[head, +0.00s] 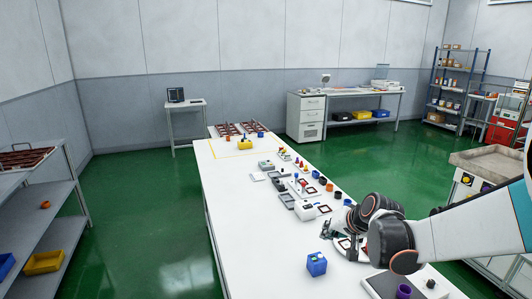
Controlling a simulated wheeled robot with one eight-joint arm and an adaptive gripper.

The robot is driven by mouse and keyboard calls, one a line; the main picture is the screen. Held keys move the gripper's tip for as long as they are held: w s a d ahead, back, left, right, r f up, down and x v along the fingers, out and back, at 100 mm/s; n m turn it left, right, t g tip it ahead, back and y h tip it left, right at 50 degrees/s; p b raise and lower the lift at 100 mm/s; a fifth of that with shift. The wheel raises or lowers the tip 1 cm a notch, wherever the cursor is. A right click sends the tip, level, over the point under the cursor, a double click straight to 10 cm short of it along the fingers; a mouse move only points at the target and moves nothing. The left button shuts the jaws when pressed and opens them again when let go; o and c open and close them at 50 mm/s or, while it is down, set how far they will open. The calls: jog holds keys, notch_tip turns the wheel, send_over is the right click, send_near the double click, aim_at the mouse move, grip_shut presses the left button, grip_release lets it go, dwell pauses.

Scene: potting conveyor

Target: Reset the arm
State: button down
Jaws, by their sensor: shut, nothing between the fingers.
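My arm (455,228) reaches in from the right edge of the head view, over the near right part of the long white table (232,215). My gripper (327,231) is at its left end, small and dark, above the table. It is shut with nothing seen in it. A blue box-like item (316,264) stands on the table below and left of the gripper, apart from it. The arm hides part of the table's right edge and some things behind it.
Several small devices and coloured pots line the table, including a white-grey device (304,210) near my gripper. A purple pot (403,291) stands at the near edge. The table's left side is clear.

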jog(key=s+a+r+n+h, duration=0.1)
jog(key=s+r, duration=0.3)
jog(key=s, duration=0.3)
jog(key=s+r+n, duration=0.1)
jog(key=s+r, duration=0.3)
jog(key=s, duration=0.4)
jog(key=s+n+g+h, duration=0.1)
jog(key=s+h, duration=0.1)
jog(key=s, duration=1.3)
jog(key=shift+d+f+n, duration=0.3)
jog(key=shift+d+f, duration=0.1)
